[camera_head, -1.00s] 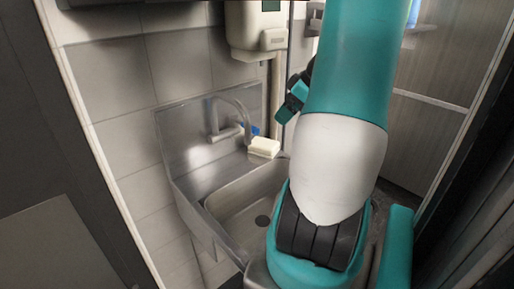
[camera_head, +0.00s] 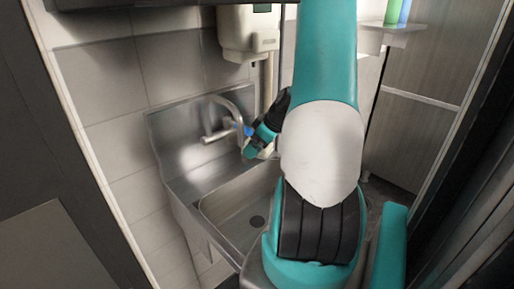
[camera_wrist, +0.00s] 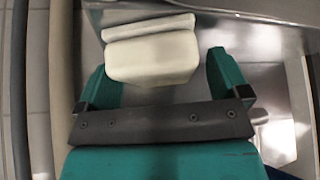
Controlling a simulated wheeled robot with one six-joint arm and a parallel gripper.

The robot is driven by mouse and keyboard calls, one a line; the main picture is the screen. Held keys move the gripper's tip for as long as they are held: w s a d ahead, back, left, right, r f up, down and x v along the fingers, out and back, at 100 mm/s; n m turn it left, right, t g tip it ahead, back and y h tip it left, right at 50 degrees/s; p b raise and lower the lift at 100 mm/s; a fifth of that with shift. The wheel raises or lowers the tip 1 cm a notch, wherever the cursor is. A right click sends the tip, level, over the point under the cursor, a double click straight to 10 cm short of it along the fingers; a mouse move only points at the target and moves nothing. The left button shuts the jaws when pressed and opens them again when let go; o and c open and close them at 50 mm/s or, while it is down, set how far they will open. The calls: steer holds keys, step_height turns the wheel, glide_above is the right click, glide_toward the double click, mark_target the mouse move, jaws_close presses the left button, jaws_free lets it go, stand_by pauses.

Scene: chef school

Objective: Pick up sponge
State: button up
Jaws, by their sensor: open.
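The sponge (camera_wrist: 152,58) is a cream block with a narrower ridge along its far edge in the wrist view. It lies on the metal sink ledge. My gripper (camera_wrist: 161,78) is open in the wrist view, with one teal finger to the left and one to the right of the sponge's near part. I cannot tell if either finger touches it. In the head view my gripper (camera_head: 254,146) is at the back of the sink beside the faucet and hides most of the sponge, with only a pale sliver showing.
The curved metal faucet (camera_head: 226,112) stands left of my gripper, with a small blue item near it. The steel sink basin (camera_head: 230,200) is empty below. A white dispenser (camera_head: 248,32) hangs on the wall above. A shelf (camera_head: 392,34) with bottles is at upper right.

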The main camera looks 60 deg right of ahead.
steer(key=c, duration=1.1)
steer(key=shift+o, duration=0.2)
